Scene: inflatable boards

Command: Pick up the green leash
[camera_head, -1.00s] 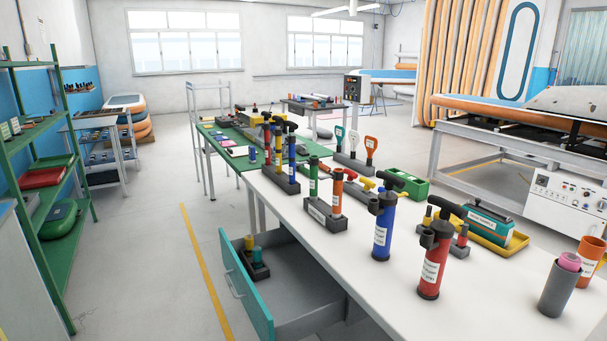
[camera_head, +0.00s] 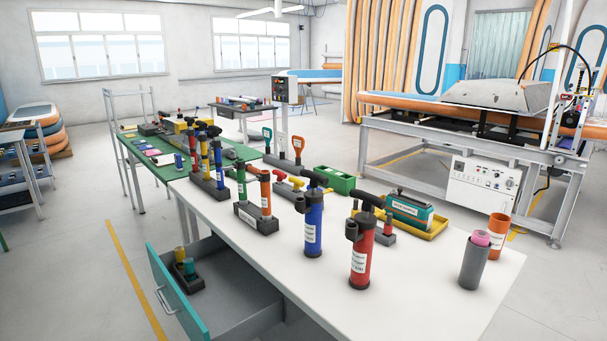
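I cannot make out a green leash for certain in this view. An open drawer (camera_head: 235,300) below the white table holds a dark holder with a small yellow cylinder (camera_head: 180,257) and a small teal-green cylinder (camera_head: 189,267). On the table, a grey cup (camera_head: 473,266) at the right holds a pink roll (camera_head: 481,238). An orange cup (camera_head: 497,235) stands beside it; its inside is hidden. Neither of my grippers is in view.
The white table (camera_head: 420,300) carries a blue pump (camera_head: 313,223), a red pump (camera_head: 361,254), pump racks, a green crate (camera_head: 335,181) and a yellow tray (camera_head: 433,228). The teal-fronted drawer juts into the left aisle. Floor (camera_head: 75,285) at left is clear.

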